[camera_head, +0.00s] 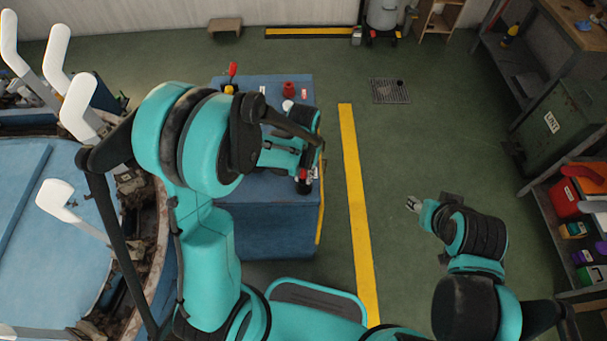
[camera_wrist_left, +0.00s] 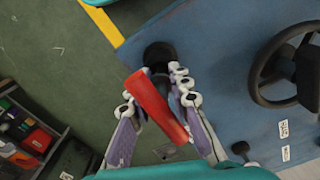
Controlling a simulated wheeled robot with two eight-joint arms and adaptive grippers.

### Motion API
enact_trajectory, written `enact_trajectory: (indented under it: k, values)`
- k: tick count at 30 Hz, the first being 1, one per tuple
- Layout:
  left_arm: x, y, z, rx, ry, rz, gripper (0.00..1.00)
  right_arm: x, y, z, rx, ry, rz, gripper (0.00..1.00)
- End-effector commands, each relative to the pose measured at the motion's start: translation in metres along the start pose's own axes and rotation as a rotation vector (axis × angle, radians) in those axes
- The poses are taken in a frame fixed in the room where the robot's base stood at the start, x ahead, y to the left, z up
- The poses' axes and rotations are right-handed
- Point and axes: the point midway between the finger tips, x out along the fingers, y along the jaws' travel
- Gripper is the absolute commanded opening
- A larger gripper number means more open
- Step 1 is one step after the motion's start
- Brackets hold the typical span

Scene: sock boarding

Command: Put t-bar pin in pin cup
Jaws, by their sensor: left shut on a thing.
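The t-bar pin shows as a red bar (camera_wrist_left: 157,106) in the left wrist view, lying slantwise between my left fingers. My left gripper (camera_wrist_left: 155,100) is shut on it. A round black cup-like thing (camera_wrist_left: 159,55), likely the pin cup, stands on the blue bench top just beyond the fingertips. In the head view my left gripper (camera_head: 304,174) is over the bench's right edge, partly hidden by my arm. My right gripper (camera_head: 412,204) is over the floor, its fingers too small to judge.
The blue bench (camera_head: 265,220) has a yellow right edge. A red pot (camera_head: 288,88) and a red-handled lever (camera_head: 232,72) are at its back. A black handwheel (camera_wrist_left: 285,70) is right of the gripper in the wrist view. White sock forms (camera_head: 80,103) stand left.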

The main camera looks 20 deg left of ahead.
Motion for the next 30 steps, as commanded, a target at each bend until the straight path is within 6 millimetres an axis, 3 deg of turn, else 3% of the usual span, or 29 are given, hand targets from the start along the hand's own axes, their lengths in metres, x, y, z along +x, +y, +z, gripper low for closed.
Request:
enact_trajectory:
  k: [11,12,14,30]
  values:
    - [0.0125,0.0011,0.0018,0.000,-0.004,0.003,0.00,0.0086,0.0000,0.0062,0.000,0.000,0.000,0.43]
    - [0.0127,0.0013,0.0019,0.000,-0.005,0.004,0.30,0.0088,0.0000,0.0063,0.000,0.000,0.000,0.43]
    - [0.0131,0.0015,0.0019,0.000,-0.005,0.004,0.40,0.0090,0.0000,0.0065,0.000,0.000,0.000,0.43]
    - [0.0105,0.0006,0.0007,0.000,-0.001,0.002,0.40,0.0078,0.0000,0.0056,0.000,0.000,0.000,0.43]
